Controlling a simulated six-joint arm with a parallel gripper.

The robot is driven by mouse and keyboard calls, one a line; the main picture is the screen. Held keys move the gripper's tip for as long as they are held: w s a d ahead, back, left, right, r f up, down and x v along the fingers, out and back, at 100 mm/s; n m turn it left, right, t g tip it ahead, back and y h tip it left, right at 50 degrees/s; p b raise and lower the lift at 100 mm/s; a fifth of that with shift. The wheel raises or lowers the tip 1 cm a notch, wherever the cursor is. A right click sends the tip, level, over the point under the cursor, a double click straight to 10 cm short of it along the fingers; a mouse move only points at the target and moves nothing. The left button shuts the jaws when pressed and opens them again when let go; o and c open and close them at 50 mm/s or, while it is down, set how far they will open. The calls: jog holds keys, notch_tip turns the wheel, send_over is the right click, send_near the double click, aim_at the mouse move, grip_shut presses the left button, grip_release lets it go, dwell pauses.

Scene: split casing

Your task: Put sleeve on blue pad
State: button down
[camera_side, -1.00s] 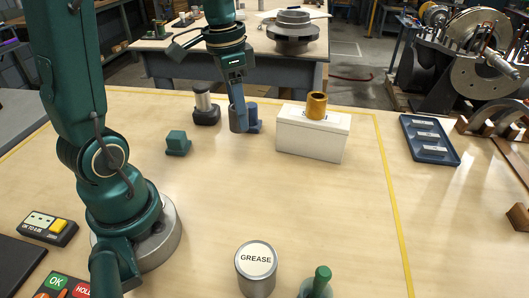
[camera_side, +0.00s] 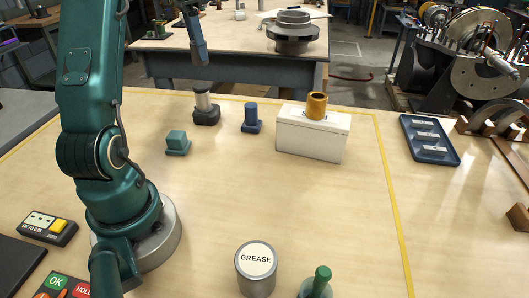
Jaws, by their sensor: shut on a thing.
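My gripper (camera_side: 194,24) shows only in part at the top of the side view, raised well above the table, with its upper part cut off by the frame. It is shut on a dark blue-grey piece (camera_side: 200,52), which looks like the sleeve; its outline blends with the finger.
A dark stand with a pale cylinder (camera_side: 204,103) and a teal block (camera_side: 177,143) are left of the blue pad. A white box (camera_side: 312,140) carrying a yellow ring (camera_side: 316,104) is right. A grease can (camera_side: 256,270) stands in front. The middle table is clear.

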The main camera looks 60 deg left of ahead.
jog(key=w+d+f, duration=0.2)
jog(key=w, duration=0.1)
jog(key=w+d+f, duration=0.2)
jog(key=w, duration=0.1)
jog(key=w+d+f, duration=0.2)
jog(key=w+f, duration=0.1)
jog(key=shift+w+f, duration=0.1)
jog(key=shift+w, duration=0.2)
jog(key=shift+f, duration=1.95)
jog(key=shift+f, duration=0.1)
jog(key=shift+c, duration=1.8)
grip_release()
jog(key=shift+f, duration=0.1)
